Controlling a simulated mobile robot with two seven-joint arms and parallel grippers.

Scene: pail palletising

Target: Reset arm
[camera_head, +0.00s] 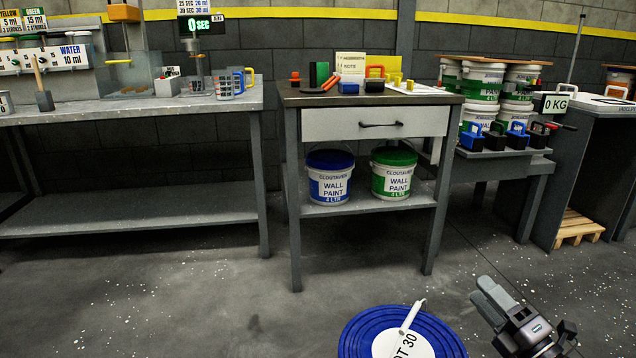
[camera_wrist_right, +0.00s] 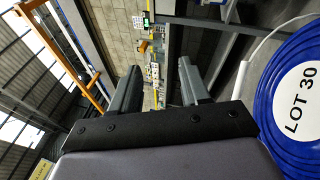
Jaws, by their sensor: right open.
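My right gripper (camera_head: 482,289) is at the bottom right of the head view, over the floor and to the right of a blue round lid or drum top (camera_head: 357,335). Its jaws are apart and empty; in the right wrist view its two fingers (camera_wrist_right: 158,78) stand with a clear gap between them. The blue top carries a white round label reading "LOT 30" in the right wrist view (camera_wrist_right: 268,95), where it lies to the right of the fingers, apart from them. My left gripper is out of view.
A small table (camera_head: 300,97) with a drawer holds small items on top and two wall paint pails (camera_head: 330,186) (camera_head: 392,182) on its shelf. A long bench (camera_head: 225,105) stands left. Stacked pails (camera_head: 484,80) stand right, near a wooden pallet (camera_head: 577,228). The middle floor is clear.

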